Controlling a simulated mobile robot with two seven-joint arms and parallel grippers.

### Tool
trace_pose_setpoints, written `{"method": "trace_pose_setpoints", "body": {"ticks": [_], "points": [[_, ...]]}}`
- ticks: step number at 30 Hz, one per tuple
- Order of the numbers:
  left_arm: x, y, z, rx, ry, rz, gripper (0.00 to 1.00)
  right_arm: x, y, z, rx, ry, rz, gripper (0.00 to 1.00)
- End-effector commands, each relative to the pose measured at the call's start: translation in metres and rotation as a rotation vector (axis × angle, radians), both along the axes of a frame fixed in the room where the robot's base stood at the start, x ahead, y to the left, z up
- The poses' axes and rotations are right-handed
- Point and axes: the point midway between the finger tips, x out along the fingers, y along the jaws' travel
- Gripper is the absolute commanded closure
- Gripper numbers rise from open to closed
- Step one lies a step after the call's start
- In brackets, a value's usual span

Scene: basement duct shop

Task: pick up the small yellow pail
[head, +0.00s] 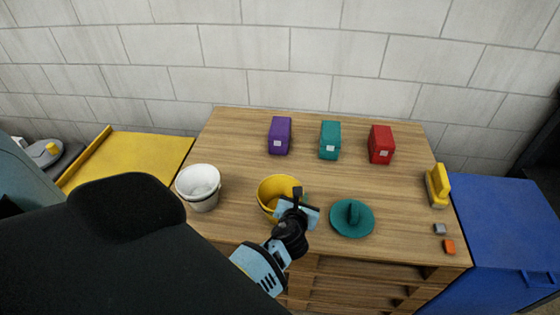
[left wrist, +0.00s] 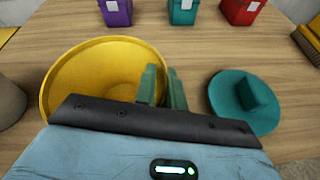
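The small yellow pail (head: 268,190) stands upright on the wooden workbench, left of a teal lid (head: 352,218). It also shows in the left wrist view (left wrist: 85,78), with its mouth facing up. My left gripper (head: 297,194) is at the pail's right side. In the left wrist view its two green fingers (left wrist: 163,86) are close together at the right rim, one on the pail side and one outside, with a narrow gap. Whether they press on the wall is hidden. My right gripper is not in view.
A white pail (head: 199,187) stands left of the yellow one. Purple (head: 280,135), teal (head: 330,140) and red (head: 381,144) boxes stand at the back. A yellow-handled brush (head: 438,185) and two small blocks are at the right edge. Bench between boxes and lid is clear.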

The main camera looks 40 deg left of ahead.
Motion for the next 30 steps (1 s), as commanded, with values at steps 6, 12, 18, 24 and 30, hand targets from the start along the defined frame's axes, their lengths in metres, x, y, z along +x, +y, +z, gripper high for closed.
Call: {"method": "trace_pose_setpoints", "body": {"ticks": [6,12,18,24,30], "points": [[0.0,0.0,-0.001,0.0,0.001,0.0,1.0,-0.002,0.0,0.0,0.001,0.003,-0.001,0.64],[0.0,0.0,0.0,0.001,0.0,0.0,1.0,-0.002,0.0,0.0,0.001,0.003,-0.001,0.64],[0.0,0.0,0.002,0.001,0.0,0.0,1.0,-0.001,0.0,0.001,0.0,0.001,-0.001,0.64],[0.001,0.001,0.02,0.002,-0.005,0.0,1.0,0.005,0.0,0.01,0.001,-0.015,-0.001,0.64],[-0.011,-0.003,0.038,0.002,0.0,0.0,1.0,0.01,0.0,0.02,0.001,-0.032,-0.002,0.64]]}}
